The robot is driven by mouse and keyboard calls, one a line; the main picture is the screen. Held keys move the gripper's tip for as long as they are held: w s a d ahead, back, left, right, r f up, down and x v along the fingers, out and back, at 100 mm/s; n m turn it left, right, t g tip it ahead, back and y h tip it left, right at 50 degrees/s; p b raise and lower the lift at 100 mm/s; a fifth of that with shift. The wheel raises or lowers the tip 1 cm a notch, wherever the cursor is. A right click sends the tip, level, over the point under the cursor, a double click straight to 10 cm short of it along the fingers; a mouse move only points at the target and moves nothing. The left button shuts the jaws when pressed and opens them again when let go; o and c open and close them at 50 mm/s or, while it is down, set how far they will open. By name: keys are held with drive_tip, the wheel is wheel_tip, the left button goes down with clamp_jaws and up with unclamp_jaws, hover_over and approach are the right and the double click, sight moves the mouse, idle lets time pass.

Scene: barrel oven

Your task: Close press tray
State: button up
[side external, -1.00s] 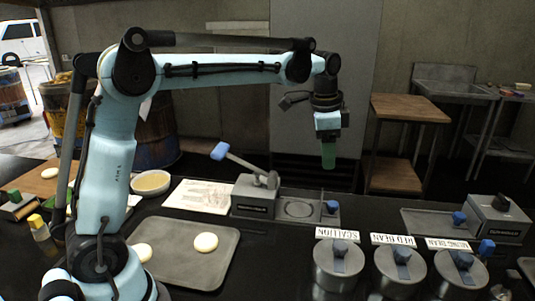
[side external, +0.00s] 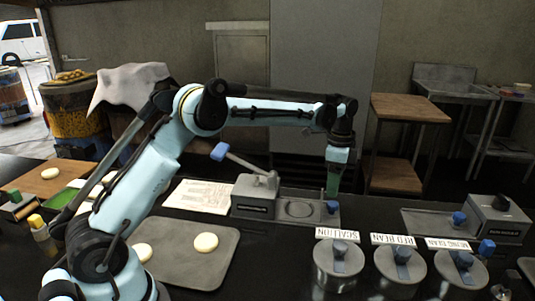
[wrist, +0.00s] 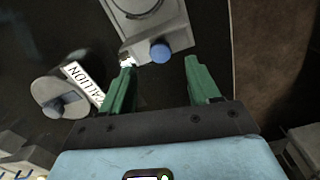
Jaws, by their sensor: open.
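The press (side external: 254,196) is a grey block with a raised lever ending in a blue grip (side external: 219,151). Its flat grey tray (side external: 297,210) is pulled out to the right, with a round plate in it and a blue knob (side external: 332,207) at its right end. The tray (wrist: 165,22) and knob (wrist: 160,52) also show in the wrist view, ahead of my fingers. My gripper (side external: 333,183) has green fingers, points down, and is above and near the knob end. In the wrist view my gripper (wrist: 160,82) is open and empty, with the fingers well apart.
Lidded steel pots, one labelled SCALLION (side external: 337,262), stand at the front right. A second press (side external: 497,219) with its tray (side external: 430,222) is at the far right. A baking tray (side external: 225,270) with dough pieces is at the front left. The counter right of the knob is clear.

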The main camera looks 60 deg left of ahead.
sight(332, 203)
wheel_tip(332, 203, down, 6)
idle(0.4)
clamp_jaws()
